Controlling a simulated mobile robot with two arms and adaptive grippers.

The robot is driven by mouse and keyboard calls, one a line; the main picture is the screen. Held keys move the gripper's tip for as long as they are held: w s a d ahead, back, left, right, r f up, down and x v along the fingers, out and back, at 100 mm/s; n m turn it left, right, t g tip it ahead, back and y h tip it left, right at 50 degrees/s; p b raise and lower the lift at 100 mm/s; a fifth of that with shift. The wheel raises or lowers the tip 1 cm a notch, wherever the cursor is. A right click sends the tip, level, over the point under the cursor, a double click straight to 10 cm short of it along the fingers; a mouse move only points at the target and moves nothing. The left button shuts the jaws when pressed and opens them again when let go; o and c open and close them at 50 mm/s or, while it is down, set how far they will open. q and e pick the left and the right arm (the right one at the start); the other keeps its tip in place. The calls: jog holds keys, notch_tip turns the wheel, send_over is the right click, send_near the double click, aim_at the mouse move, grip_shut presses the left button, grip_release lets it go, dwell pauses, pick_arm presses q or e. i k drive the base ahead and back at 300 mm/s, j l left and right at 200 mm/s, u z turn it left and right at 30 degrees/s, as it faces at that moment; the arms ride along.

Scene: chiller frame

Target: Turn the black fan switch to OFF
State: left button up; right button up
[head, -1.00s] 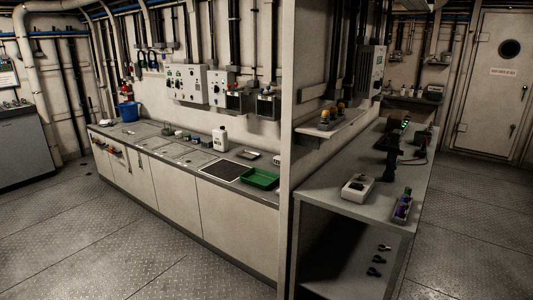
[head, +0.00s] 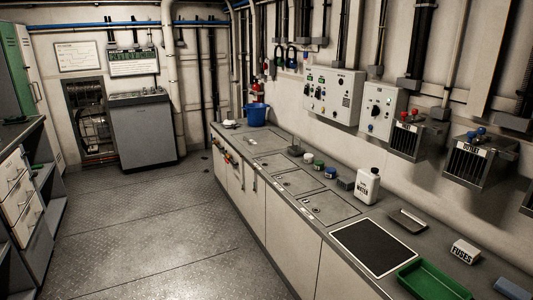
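Two pale control boxes hang on the wall above the long counter. The larger control box (head: 345,84) carries several small knobs and lamps. The smaller control box (head: 381,122) to its right has a dark knob and a blue button low down. The lettering on both boxes is too small to read, so I cannot tell which knob is the fan switch or how it is set. Neither of my grippers shows in the head view.
The long counter (head: 258,140) runs along the wall below the boxes. On it are a blue bucket (head: 257,115), a white water bottle (head: 367,188), a FUSES box (head: 465,251) and a green tray (head: 433,282). The floor (head: 150,235) left of the counter is clear.

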aim_at(375, 109)
jog(key=i+j, duration=0.1)
jog(key=i, duration=0.9)
